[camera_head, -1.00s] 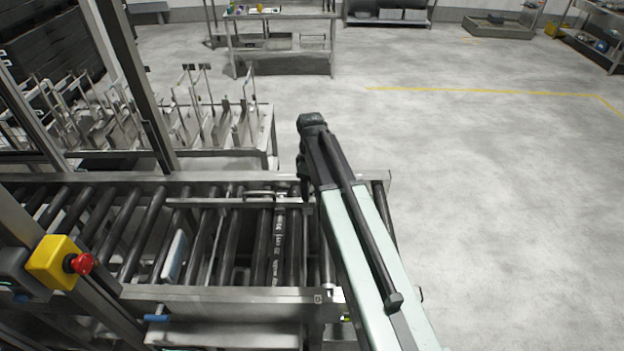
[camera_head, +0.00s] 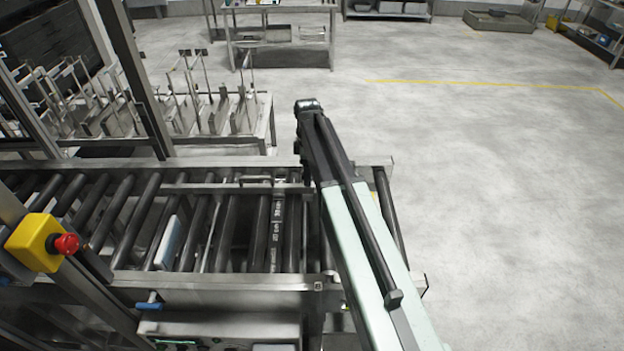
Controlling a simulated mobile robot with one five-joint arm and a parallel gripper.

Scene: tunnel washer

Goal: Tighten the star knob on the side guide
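The side guide (camera_head: 215,188) looks like a thin metal rail across the rollers, near the far edge of the roller conveyor (camera_head: 225,283). A small looped metal bracket (camera_head: 256,180) sits on the rail, left of my arm. I cannot make out a star knob; it may be hidden behind my arm or too small to tell. My arm reaches from the bottom right to the conveyor's far right end. My gripper (camera_head: 306,168) seems to point down there, mostly hidden by the arm, close to the rail's right end. Its fingers cannot be made out, nor whether it touches anything.
A yellow box with a red button (camera_head: 67,243) is at left beside metal posts. A blue-handled lever (camera_head: 149,305) is on the conveyor's near side. A rack with upright metal frames (camera_head: 225,115) stands behind the conveyor. The floor (camera_head: 480,190) to the right is clear.

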